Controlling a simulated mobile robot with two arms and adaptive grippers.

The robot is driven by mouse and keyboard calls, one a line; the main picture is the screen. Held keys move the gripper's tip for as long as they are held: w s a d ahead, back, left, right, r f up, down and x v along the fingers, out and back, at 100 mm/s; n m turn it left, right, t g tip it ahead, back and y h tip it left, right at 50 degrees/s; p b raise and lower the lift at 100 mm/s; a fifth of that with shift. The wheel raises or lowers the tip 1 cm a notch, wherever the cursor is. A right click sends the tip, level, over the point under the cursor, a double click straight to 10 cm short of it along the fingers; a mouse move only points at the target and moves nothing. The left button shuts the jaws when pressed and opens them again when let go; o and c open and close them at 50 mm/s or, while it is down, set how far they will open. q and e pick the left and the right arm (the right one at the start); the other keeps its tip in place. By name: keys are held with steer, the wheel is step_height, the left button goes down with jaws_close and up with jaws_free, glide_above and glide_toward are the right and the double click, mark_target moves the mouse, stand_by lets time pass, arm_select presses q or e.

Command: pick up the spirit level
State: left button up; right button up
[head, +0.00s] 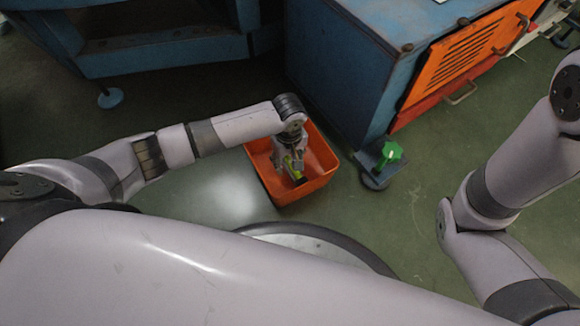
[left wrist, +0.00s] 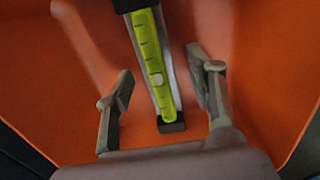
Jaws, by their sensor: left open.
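The spirit level (left wrist: 155,75) is yellow-green with black ends and lies in an orange bin (head: 318,158). In the left wrist view it runs from the top edge down to between my fingers, slightly tilted. My left gripper (left wrist: 163,90) is open, one finger on each side of the level, with a gap on both sides. In the head view my left gripper (head: 288,160) reaches down into the bin, and part of the level (head: 296,170) shows beside it. My right gripper is out of the picture; only its arm shows at right.
The orange bin's walls surround my left gripper closely. A blue cabinet (head: 345,70) with an orange louvred panel (head: 455,65) stands just behind and right of the bin. Green floor is clear left of the bin.

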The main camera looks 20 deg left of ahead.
arm_select(q)
jaws_close()
stand_by(0.7)
